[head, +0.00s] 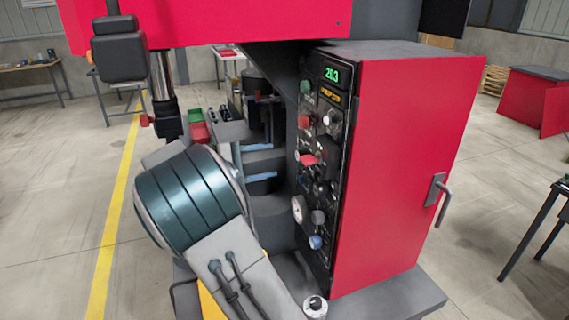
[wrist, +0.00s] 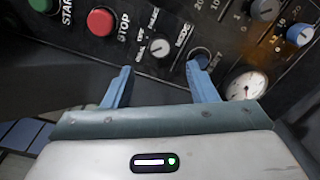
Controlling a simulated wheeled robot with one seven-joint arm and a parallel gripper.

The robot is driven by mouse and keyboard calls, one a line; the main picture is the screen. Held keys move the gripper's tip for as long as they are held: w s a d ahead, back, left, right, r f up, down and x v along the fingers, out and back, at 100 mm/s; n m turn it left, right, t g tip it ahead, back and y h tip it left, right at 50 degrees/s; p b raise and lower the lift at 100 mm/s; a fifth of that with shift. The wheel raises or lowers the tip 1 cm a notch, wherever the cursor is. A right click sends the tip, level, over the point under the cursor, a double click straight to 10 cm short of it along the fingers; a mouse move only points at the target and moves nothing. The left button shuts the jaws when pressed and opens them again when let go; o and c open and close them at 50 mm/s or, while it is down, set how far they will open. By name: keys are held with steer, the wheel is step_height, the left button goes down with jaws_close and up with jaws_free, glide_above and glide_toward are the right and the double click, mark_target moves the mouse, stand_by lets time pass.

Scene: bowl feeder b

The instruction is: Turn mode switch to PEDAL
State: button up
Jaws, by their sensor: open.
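The mode switch (wrist: 161,48) is a small round pale-faced knob beside the MODE lettering on the black panel in the wrist view. Small labels surround it, but I cannot read its setting reliably. My gripper (wrist: 159,69) is open and empty, its two blue fingers pointing at the panel. The knob appears between and just beyond the fingertips, and I see no contact. In the head view my gripper (head: 277,161) shows as two blue fingers facing the panel's left side. I cannot single out the switch there.
A red STOP button (wrist: 100,21) and a green START button (wrist: 41,4) sit left of the switch.

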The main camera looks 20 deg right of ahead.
steer(key=a+b, duration=0.1)
steer(key=a, duration=0.5)
steer(key=shift+r, duration=0.15)
steer(key=shift+d, duration=0.1)
steer(key=s+d+f+m+g+y, duration=0.1)
steer(key=s+d+f+y, duration=0.4)
steer(key=s+d+y, duration=0.55)
steer(key=s+a+f+m+t+y, duration=0.2)
steer(key=s+a+y, duration=0.1)
steer(key=s, duration=0.6)
steer(key=s+a+f+m+t+y, duration=0.2)
steer(key=s+a+y, duration=0.2)
steer(key=s, duration=0.4)
steer(key=shift+s+a+f+m+t, duration=0.15)
steer(key=shift+s+a+m+t, duration=0.2)
steer(key=shift+a, duration=0.4)
